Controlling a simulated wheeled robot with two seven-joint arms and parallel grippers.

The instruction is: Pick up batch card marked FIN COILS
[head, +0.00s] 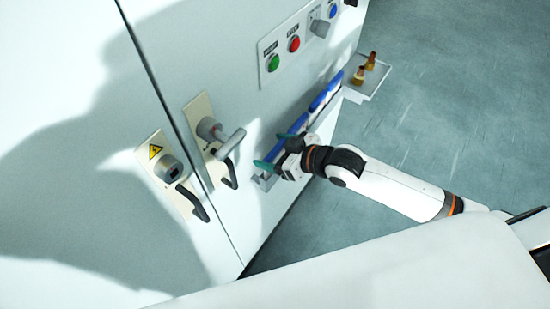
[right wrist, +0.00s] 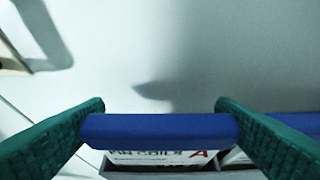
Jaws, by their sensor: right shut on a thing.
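The batch card marked FIN COILS (right wrist: 160,128) shows in the right wrist view. It has a thick blue top edge, and a white face with black print and a red A below it. My right gripper (head: 274,151) is at the cabinet front with its green fingers at the two ends of the blue edge, shut on it. The lower part of the card is hidden behind the front of a grey holder (right wrist: 140,173). My left gripper is not in view.
Another blue-edged card (head: 325,93) stands along the cabinet front, beyond my right gripper. A small shelf (head: 378,85) holds brass-coloured fittings (head: 360,74). Handles (head: 228,172) and a button panel (head: 294,44) are on the cabinet. Open floor lies to the right.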

